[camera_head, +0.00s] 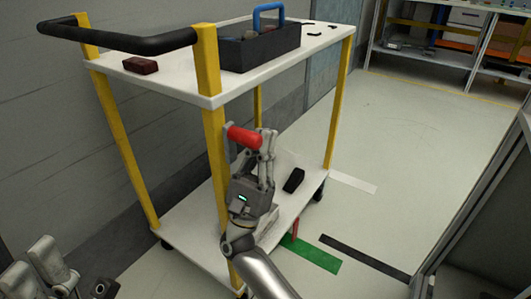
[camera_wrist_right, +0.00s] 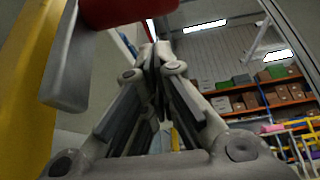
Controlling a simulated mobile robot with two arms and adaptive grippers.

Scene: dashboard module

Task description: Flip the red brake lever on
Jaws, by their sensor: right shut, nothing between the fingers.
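The red brake lever handle (camera_head: 244,137) is on the cart's yellow front post (camera_head: 214,150), just under the top shelf. My right gripper (camera_head: 266,142) is shut and empty, with its fingertips close to the right end of the handle. In the right wrist view the red handle (camera_wrist_right: 125,10) is at the top, with a grey metal arm (camera_wrist_right: 68,75) below it. The shut fingertips (camera_wrist_right: 155,55) are below and right of the red handle there; whether they touch it I cannot tell. My left gripper (camera_head: 62,275) is partly in view at the lower left, away from the cart.
The cart's white top shelf (camera_head: 185,84) holds a dark tool tray (camera_head: 260,48) with a blue handle and a dark red block (camera_head: 140,65). A black block (camera_head: 294,180) lies on the lower shelf. A grey frame (camera_head: 480,190) stands at right. Open floor lies between.

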